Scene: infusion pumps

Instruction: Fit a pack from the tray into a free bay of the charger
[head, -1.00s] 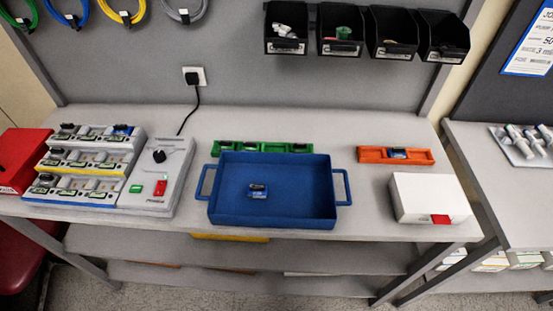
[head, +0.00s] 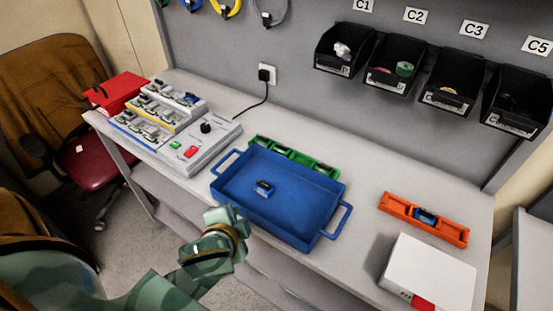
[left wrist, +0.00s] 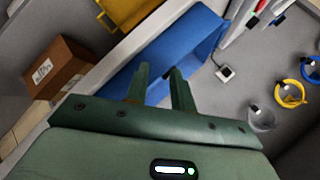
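A small dark pack with a blue part (head: 264,187) lies on the floor of the blue tray (head: 320,205), left of its middle. The charger (head: 165,112), a stepped grey unit with white, yellow and blue edges, stands at the table's left end. Several bays look filled; which are free is too small to tell. My left gripper (head: 224,212) is just off the tray's near left side, apart from the pack. In the left wrist view its two fingers (left wrist: 158,74) stand apart with nothing between them, pointing towards the blue tray. My right gripper is not in view.
A grey control box (head: 200,148) with green and red switches adjoins the charger. A green rack (head: 296,155) stands behind the tray. An orange rack (head: 424,219) holding a blue pack and a white box (head: 430,273) stand right. Black bins (head: 395,62) hang on the wall.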

